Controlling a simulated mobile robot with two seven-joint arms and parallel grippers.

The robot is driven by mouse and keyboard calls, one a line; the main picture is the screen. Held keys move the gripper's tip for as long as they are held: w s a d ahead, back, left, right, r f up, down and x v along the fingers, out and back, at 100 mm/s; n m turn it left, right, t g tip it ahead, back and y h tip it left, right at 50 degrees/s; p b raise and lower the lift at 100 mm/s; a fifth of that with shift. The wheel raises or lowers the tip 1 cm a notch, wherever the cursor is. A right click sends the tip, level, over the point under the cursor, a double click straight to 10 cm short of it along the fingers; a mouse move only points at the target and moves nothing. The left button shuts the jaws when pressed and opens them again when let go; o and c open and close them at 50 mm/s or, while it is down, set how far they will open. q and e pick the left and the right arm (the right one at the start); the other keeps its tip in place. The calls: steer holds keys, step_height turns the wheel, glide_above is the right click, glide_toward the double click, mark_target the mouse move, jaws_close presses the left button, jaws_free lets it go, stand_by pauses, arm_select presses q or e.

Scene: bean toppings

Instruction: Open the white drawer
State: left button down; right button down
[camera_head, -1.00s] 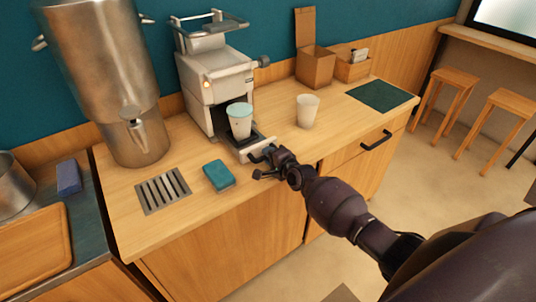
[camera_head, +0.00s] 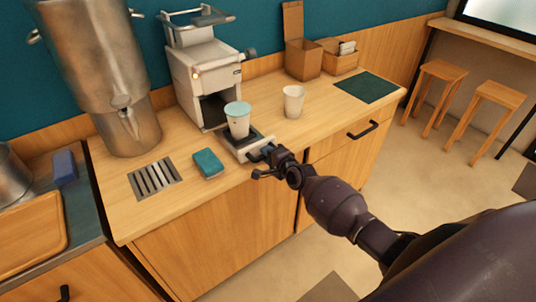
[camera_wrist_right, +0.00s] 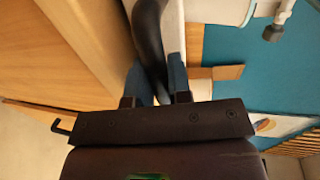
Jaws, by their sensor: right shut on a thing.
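The white drawer (camera_head: 236,152) sticks out from the base of the white machine (camera_head: 205,78), over the wooden counter. A white paper cup with a light green lid (camera_head: 238,121) stands upright on it. My right gripper (camera_head: 263,166) is at the drawer's front, shut on its dark handle. In the right wrist view the curved black handle (camera_wrist_right: 150,40) lies between the fingers of my right gripper (camera_wrist_right: 158,82), beside the white drawer front (camera_wrist_right: 173,28). My left gripper is not in view.
A teal sponge (camera_head: 208,164) and a metal drain grate (camera_head: 154,180) lie left of the drawer. A white cup (camera_head: 293,101) stands to its right, before cardboard boxes (camera_head: 303,58). A metal dispenser (camera_head: 100,75) stands at the left.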

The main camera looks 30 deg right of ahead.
steer(key=c, duration=1.1)
jaws_free()
steer(key=p+v, duration=0.1)
steer(key=v, duration=0.9)
steer(key=shift+s+r, duration=0.1)
steer(key=shift+s, duration=0.25)
